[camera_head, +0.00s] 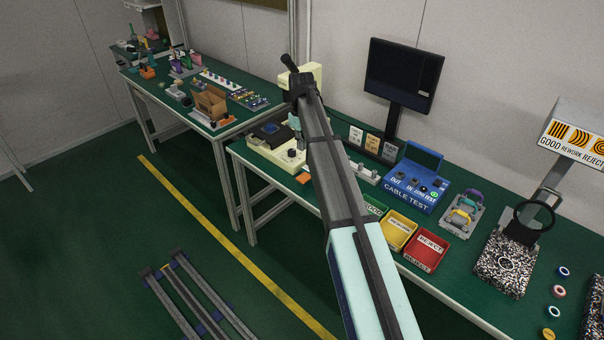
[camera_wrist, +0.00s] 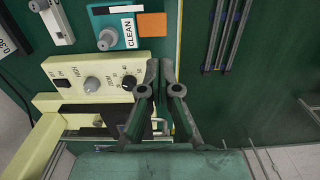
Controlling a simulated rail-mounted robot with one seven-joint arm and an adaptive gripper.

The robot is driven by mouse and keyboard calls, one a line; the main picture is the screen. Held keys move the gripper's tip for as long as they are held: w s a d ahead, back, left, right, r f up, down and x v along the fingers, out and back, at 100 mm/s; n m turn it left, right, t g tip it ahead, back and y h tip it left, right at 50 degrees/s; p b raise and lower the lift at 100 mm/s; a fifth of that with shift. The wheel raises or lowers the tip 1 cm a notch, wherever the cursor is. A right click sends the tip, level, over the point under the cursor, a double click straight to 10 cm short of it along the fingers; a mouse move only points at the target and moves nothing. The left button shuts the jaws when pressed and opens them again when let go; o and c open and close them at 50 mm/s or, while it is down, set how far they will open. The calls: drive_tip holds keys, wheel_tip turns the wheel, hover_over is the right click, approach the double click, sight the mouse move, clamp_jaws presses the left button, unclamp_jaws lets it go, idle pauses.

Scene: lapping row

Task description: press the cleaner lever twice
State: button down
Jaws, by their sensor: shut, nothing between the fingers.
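In the wrist view, a teal plate (camera_wrist: 127,30) carries a white CLEAN label (camera_wrist: 129,33) and a round grey knob-like part (camera_wrist: 107,39), probably the cleaner lever seen from above. An orange pad (camera_wrist: 152,25) lies against the plate. My gripper (camera_wrist: 163,88) is shut and empty, its fingertips close together. In the picture it is below and right of the CLEAN plate, beside the right end of a cream control panel (camera_wrist: 72,73). In the head view my arm hides the CLEAN plate and most of the gripper.
The cream panel has a switch and two knobs. In the head view the cream machine (camera_head: 262,153) stands on the green bench, left of yellow (camera_head: 399,247) and red (camera_head: 440,243) bins and a blue cable tester (camera_head: 399,194). A monitor (camera_head: 402,77) stands behind.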

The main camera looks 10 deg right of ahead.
sight(302, 179)
drive_tip(key=shift+f, duration=0.1)
wheel_tip(302, 179, down, 14)
drive_tip(key=p, duration=0.4)
drive_tip(key=shift+p, duration=0.3)
idle(0.4)
